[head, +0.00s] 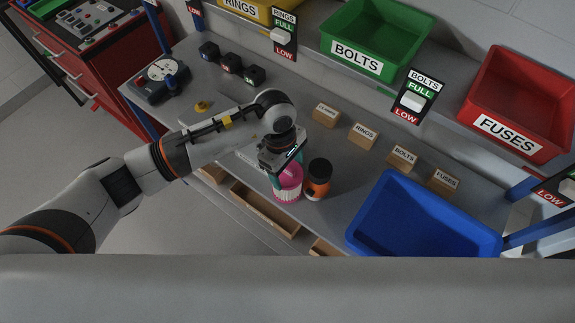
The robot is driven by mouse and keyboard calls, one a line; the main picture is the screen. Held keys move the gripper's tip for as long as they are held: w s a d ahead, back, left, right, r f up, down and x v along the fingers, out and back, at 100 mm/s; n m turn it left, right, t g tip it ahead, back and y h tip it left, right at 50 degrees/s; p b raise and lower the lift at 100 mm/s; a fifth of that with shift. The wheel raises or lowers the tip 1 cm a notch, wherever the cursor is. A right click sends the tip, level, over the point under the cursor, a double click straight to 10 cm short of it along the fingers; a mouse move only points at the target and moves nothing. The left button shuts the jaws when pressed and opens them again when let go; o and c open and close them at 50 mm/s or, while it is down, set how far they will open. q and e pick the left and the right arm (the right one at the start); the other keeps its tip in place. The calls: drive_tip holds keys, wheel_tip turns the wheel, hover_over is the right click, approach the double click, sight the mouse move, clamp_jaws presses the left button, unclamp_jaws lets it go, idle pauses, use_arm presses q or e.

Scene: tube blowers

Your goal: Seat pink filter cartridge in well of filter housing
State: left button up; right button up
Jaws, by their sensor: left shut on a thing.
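The pink filter cartridge (287,186), with a pale ribbed lower part, is near the front edge of the workbench. My left gripper (285,170) comes down over its top and is shut on it. I cannot tell whether the cartridge touches the bench. A black and orange cylinder (318,180) stands upright just right of it. A pale grey block (249,157) shows partly behind my left gripper; it may be the filter housing, but its well is hidden. My right gripper is not in view.
A blue tray (383,199) stands on the right of the bench (350,165). Small labelled cardboard blocks (363,135) line the back. A gauge (162,72), black cubes (231,64) and a yellow piece (201,106) are at the left. Green (372,27) and red bins (515,95) sit above.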

use_arm(q)
drive_tip(key=shift+f, duration=0.1)
drive_tip(key=o, duration=0.9)
drive_tip(key=shift+f, duration=0.1)
drive_tip(key=o, duration=0.5)
drive_tip(key=shift+c, duration=0.2)
